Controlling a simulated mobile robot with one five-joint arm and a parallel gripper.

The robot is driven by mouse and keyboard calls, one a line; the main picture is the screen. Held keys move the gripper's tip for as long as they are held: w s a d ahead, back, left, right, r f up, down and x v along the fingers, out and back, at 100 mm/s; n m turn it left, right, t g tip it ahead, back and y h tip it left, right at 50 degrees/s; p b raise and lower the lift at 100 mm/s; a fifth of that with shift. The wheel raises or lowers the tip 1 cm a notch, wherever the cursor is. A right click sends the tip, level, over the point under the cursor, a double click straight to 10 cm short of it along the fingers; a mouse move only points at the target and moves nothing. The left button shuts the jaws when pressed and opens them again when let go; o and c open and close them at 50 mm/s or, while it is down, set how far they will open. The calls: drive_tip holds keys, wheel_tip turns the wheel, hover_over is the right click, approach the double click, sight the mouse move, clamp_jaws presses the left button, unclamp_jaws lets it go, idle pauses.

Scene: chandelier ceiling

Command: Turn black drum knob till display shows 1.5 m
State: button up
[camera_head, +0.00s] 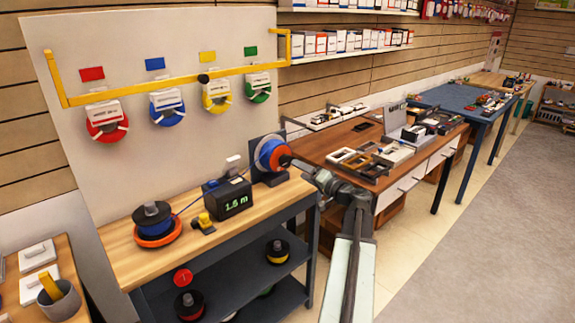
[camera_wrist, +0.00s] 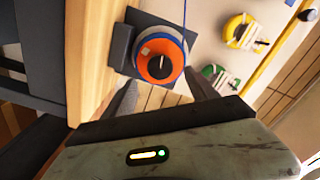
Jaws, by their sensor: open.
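The drum (camera_head: 269,148), with an orange face and blue rim, stands upright at the right end of the wooden workbench (camera_head: 125,262). In the wrist view its orange face (camera_wrist: 148,71) carries the black knob (camera_wrist: 162,67) at its middle. The black display box (camera_head: 228,197) shows green digits that look like 1.5 m or 1.6 m; the last digit is too small to be sure. My gripper (camera_head: 292,162) is at the drum's front. In the wrist view my gripper (camera_wrist: 163,93) is open, its fingers apart on either side below the knob; contact cannot be told.
A black and orange spool (camera_head: 154,222) and a yellow-topped block (camera_head: 203,222) stand on the bench. A blue strand runs from the drum. Coloured coils (camera_head: 167,108) hang on the back panel. A brown table (camera_head: 330,142) stands close on the right.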

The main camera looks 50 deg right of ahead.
sight(287, 163)
drive_tip(key=w, duration=0.8)
drive_tip(key=shift+d, duration=0.4)
drive_tip(key=shift+s, duration=0.1)
drive_tip(key=c, duration=1.4)
drive_tip(key=shift+o, duration=0.2)
drive_tip(key=shift+m, duration=1.1)
